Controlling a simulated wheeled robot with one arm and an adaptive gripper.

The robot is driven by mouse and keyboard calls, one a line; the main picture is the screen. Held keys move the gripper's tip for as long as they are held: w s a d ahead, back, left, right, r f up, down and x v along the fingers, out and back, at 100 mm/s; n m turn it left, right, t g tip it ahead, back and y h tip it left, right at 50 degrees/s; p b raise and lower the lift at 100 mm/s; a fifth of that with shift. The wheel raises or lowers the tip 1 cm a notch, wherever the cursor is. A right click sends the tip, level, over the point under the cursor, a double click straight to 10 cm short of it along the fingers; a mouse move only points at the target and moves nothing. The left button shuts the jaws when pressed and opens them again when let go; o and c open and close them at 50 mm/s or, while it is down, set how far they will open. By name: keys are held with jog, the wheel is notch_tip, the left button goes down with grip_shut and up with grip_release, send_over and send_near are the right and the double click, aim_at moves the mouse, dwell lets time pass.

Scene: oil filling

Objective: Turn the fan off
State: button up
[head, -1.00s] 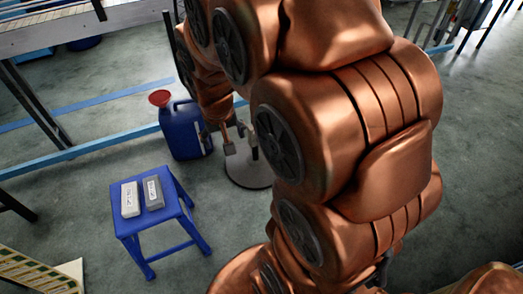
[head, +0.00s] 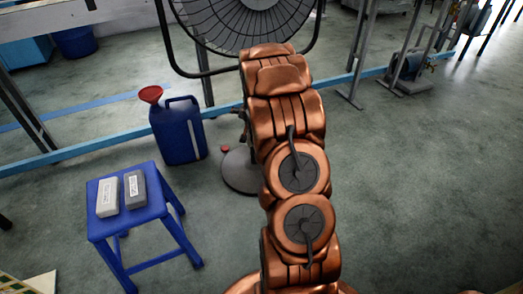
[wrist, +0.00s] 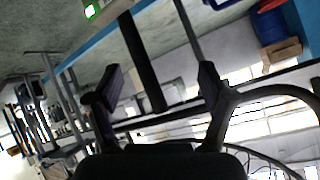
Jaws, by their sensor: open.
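The fan (head: 245,18) stands at the top of the head view, its dark wire guard cut off by the picture's edge. Its round grey base (head: 238,175) is on the floor, and a small red spot (head: 225,149) shows at it. My copper arm hides most of the fan's pole, and I cannot make out a switch. My gripper (wrist: 160,83) is open and empty in the wrist view, its dark fingers wide apart. Curved dark tubing and thin wires (wrist: 262,158), apparently of the fan, show at lower right there. In the head view my gripper is hidden behind the arm.
A blue canister (head: 178,133) with a red funnel (head: 151,94) stands left of the fan base. A blue stool (head: 155,210) at left holds a light block (head: 107,197) and a dark block (head: 134,189).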

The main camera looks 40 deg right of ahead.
jog(key=s+d+f+m+t+b, duration=0.15)
jog(key=d+f+b, duration=0.3)
jog(key=f, duration=0.45)
jog(key=d+f+m+t+h+b, duration=0.1)
jog(key=d+f+m+t+b, duration=0.15)
jog(key=f+b, duration=0.45)
jog(key=s+d+f+m+t+b, duration=0.1)
jog(key=d+f+m+t+b, duration=0.2)
jog(key=f, duration=0.8)
jog(key=w+d+n+b, duration=0.1)
jog(key=w+d+b, duration=0.1)
jog(key=w, duration=0.5)
jog(key=shift+w+d+b, duration=0.15)
jog(key=shift+d+b, duration=0.15)
jog(key=shift+d, duration=0.5)
jog(key=c, duration=1.2)
